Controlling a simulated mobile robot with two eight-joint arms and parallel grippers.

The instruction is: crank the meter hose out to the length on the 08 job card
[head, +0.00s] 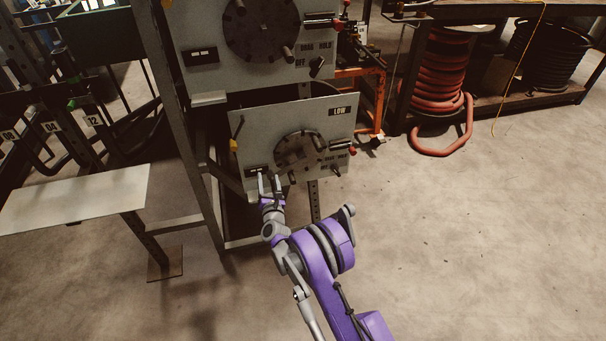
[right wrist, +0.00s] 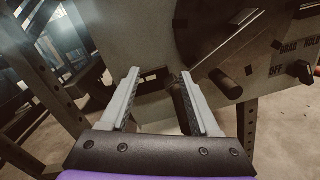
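The lower grey panel (head: 330,112), marked LOW, carries a dark round crank disc (head: 296,151) with a stub handle (head: 318,142). The disc and a handle (right wrist: 228,83) also show in the right wrist view. A small dark counter window (head: 257,171) sits at the panel's lower left, partly behind my right gripper; its digits are unreadable. My right gripper (head: 270,182) is at the panel's lower left edge, left of and below the disc. In the right wrist view its fingers (right wrist: 160,74) are apart, with nothing held between them. My left gripper is out of view.
An upper panel (head: 205,82) has a larger disc (head: 262,28). A DRAG/HOLD/OFF knob (head: 336,170) and red-tipped lever (head: 343,146) sit right of the lower disc. A pale shelf (head: 75,200) and numbered rack tags (head: 92,120) are left.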

